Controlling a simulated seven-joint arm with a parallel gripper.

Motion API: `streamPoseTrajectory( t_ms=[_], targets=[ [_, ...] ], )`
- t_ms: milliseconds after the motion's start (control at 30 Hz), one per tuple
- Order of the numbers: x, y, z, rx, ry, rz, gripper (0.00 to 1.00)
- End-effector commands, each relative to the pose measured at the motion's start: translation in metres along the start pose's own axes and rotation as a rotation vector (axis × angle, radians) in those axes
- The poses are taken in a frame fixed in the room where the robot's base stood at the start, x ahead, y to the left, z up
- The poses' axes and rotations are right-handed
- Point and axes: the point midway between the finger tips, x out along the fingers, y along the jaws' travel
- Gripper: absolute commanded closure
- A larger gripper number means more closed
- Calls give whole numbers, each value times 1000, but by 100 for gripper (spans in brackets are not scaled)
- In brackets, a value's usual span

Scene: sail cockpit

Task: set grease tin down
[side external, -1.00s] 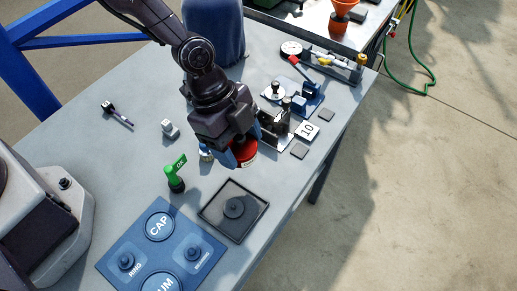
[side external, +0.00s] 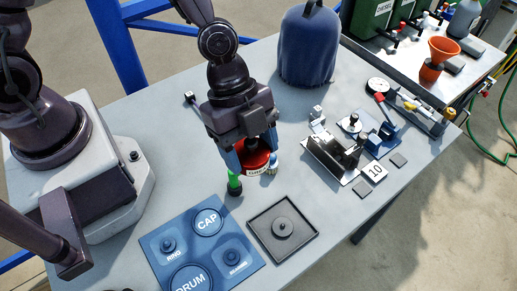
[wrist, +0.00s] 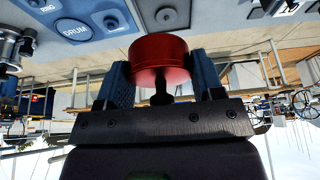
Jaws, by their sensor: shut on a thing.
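The grease tin (side external: 256,158) is red with a pale label on its side. My gripper (side external: 252,152) is shut on it, its blue fingers on either side. In the wrist view the red tin (wrist: 160,56) sits between the two blue finger pads (wrist: 158,82). The tin appears upright in the side view, held above the grey table behind the black square tray (side external: 309,239). The gap under it is hard to judge.
A blue mat (side external: 220,256) marked CAP, RING and DRUM lies left of the tray. A small bottle (side external: 272,166) is close to the tin's right. A metal fixture (side external: 333,155) and a card marked 10 (side external: 375,172) are further right. A blue covered bulk (side external: 307,45) stands behind.

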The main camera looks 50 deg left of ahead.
Motion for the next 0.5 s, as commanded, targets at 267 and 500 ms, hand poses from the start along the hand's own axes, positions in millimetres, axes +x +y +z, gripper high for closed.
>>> streamPoseTrajectory(
  t_ms=[267, 500],
  targets=[
    [-12, -20, 24, -89, -1, -45, 88],
    [-39, -45, 86, -316, -7, -131, 88]
  ],
)
